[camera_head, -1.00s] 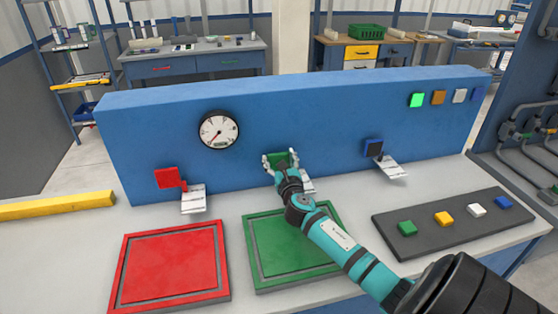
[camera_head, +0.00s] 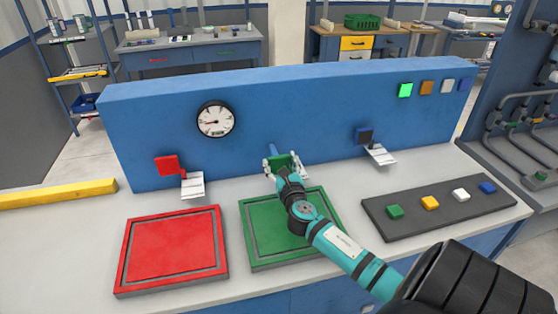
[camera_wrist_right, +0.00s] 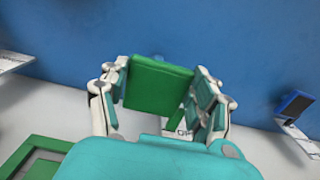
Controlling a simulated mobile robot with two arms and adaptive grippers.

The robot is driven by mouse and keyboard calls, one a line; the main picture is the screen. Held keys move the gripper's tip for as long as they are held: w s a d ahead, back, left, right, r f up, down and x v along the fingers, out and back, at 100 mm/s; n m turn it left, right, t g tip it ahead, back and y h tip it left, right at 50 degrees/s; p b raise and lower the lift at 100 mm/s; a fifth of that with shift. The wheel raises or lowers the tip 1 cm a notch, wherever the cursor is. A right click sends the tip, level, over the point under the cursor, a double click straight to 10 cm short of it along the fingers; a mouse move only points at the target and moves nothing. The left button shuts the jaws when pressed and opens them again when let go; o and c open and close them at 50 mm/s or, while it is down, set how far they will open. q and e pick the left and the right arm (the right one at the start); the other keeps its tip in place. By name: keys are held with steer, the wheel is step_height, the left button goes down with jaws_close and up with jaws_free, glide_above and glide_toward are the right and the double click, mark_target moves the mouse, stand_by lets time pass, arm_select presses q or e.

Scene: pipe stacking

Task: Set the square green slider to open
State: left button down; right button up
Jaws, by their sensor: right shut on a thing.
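The square green slider (camera_head: 279,161) is on the front of the blue panel, near its middle. In the right wrist view the green square (camera_wrist_right: 157,86) sits between the two fingers. My right gripper (camera_head: 284,164) is shut on it, with a finger at each side edge. Fingers and hand cover part of the slider in the head view. A white label plate (camera_wrist_right: 184,128) with partly hidden lettering shows below the square in the wrist view. My left gripper is not in view.
A red slider (camera_head: 167,165) and a dark blue slider (camera_head: 364,136) flank it, each above a white plate. A round gauge (camera_head: 215,119) is on the panel. Red (camera_head: 173,248) and green (camera_head: 260,241) square trays and a button board (camera_head: 430,215) lie in front.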

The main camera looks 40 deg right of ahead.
steer(key=shift+f, duration=0.15)
steer(key=o, duration=1.3)
steer(key=shift+c, duration=0.2)
steer(key=o, duration=0.5)
steer(key=shift+c, duration=0.2)
steer(key=shift+s+a, duration=0.1)
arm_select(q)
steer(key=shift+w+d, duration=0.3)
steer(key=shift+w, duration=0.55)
arm_select(e)
steer(key=v, duration=1.1)
steer(key=shift+s, duration=0.4)
steer(key=shift+a, duration=0.1)
